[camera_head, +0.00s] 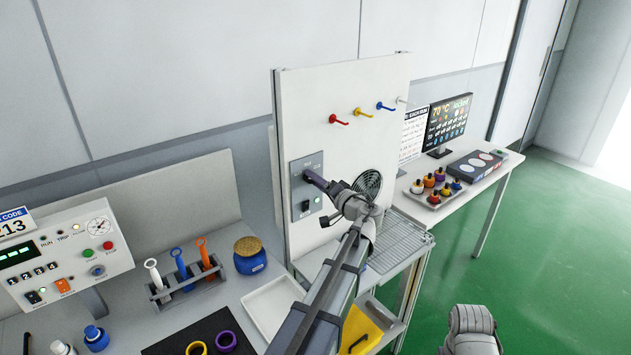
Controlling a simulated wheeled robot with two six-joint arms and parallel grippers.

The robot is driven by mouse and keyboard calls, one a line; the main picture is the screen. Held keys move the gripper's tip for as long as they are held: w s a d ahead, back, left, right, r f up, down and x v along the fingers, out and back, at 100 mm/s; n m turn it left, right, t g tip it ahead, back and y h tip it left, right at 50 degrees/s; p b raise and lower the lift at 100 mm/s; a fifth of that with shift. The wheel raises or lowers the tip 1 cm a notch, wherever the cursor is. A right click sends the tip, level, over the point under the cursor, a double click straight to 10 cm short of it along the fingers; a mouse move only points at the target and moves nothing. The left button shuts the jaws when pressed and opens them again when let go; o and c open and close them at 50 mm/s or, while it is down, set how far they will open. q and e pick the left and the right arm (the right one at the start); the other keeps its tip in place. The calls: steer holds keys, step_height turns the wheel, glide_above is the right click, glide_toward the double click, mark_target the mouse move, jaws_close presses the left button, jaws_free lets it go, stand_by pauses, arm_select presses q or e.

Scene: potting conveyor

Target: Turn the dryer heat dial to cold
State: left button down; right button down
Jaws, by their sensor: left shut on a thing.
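A grey dryer control plate (298,166) is fixed to the upright white panel, with small lettering at its top, a green light (317,200) and a small switch (305,207). My left gripper (314,179) reaches in from below and is shut on the heat dial at the plate. The jaws cover the dial, so its pointer and setting cannot be read. Part of my right arm (470,330) shows at the bottom right, with no gripper fingers visible.
A round vent grille (373,180) and wire rack (414,241) are right of the plate. Coloured pegs (361,113) project above. A white tray (268,308), blue jar (250,262) and tool rack (193,290) stand left. Green floor lies open at right.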

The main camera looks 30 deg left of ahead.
arm_select(q)
steer(key=shift+f, duration=0.1)
stand_by(0.4)
steer(key=shift+c, duration=1.9)
jaws_free()
steer(key=v, duration=0.8)
steer(key=s+d+f+m+g+h, duration=0.1)
steer(key=s+d+f+h, duration=0.4)
steer(key=d, duration=0.5)
steer(key=s+d+f+m+g+h, duration=0.2)
steer(key=s+d+f+h, duration=0.3)
steer(key=s+d+f, duration=0.4)
steer(key=s+d+f+m+g+h, duration=0.2)
steer(key=s+d+f+g+h, duration=0.2)
steer(key=s+d+f, duration=0.3)
steer(key=s+d+h, duration=0.1)
steer(key=s+d, duration=0.2)
steer(key=d, duration=0.1)
steer(key=shift+s+f, duration=0.25)
steer(key=shift+f, duration=0.1)
